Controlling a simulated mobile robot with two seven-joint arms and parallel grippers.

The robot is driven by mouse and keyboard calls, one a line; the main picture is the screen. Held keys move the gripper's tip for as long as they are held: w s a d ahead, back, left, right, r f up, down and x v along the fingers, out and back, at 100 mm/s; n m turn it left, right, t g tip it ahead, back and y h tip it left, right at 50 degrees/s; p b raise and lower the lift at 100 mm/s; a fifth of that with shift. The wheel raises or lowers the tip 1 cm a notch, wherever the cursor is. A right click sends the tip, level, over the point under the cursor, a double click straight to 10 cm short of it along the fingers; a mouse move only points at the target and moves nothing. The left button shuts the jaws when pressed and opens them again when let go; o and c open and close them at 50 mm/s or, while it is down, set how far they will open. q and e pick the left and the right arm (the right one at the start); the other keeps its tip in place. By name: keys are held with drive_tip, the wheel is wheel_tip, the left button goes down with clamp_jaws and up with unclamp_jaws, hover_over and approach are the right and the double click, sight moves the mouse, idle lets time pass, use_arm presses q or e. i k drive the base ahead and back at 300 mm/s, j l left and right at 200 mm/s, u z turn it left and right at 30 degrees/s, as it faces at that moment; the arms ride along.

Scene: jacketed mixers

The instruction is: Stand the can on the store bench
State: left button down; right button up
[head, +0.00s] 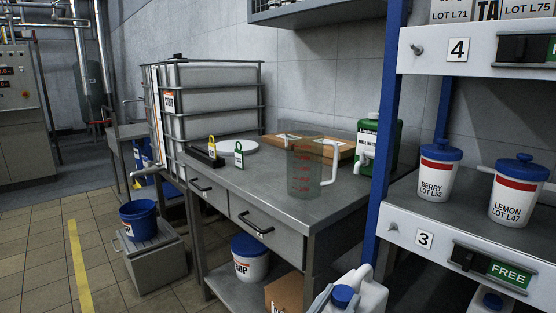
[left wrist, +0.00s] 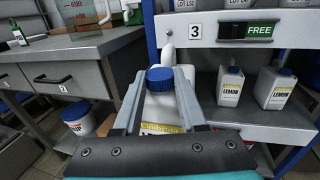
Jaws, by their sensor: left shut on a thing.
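The can (left wrist: 160,108), a white jug with a blue cap and a yellow-edged label, is between the fingers of my left gripper (left wrist: 158,76) in the left wrist view. The gripper is shut on it. The can also shows at the bottom of the head view (head: 371,296), in front of the bench's right end and apart from its top. Its lower part is hidden. A grey bench (head: 262,206) with two drawers stands in the middle of the head view. My right gripper is not in view.
A blue-posted rack (head: 388,110) stands at right, holding tubs (head: 437,178) and, lower, white cans (left wrist: 230,88).

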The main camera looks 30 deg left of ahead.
sight(278, 172)
drive_tip(key=k+j+z, duration=0.1)
drive_tip(key=j, duration=0.3)
drive_tip(key=k+j, duration=0.1)
drive_tip(key=j, duration=0.3)
drive_tip(key=k+j+z, duration=0.15)
drive_tip(key=j, duration=0.25)
drive_tip(key=k+j, duration=0.1)
drive_tip(key=j, duration=0.3)
drive_tip(key=z, duration=0.05)
